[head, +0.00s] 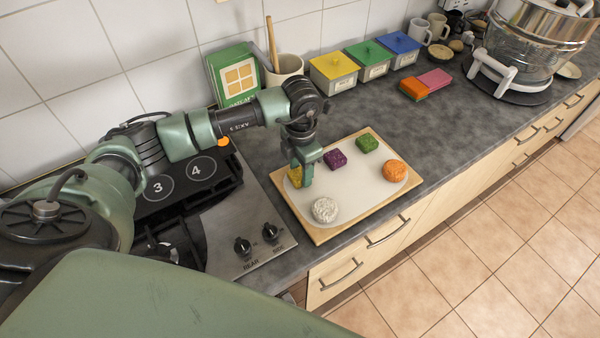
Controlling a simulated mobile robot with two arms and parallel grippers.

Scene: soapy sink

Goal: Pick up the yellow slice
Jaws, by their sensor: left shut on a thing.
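The yellow slice (293,177) is at the left end of the white plate on a wooden board (318,235), partly hidden behind my left gripper (303,182). My left arm comes in from the left and reaches down over the board. The left gripper is shut on the yellow slice. I cannot tell whether the slice still touches the plate. My right gripper is not in view.
A white round piece (324,209), a purple piece (335,159), a green piece (367,144) and an orange round piece (394,170) lie on the board. A stove (185,178) is left. Yellow (334,68), green (369,58) and blue (398,46) lidded boxes stand behind.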

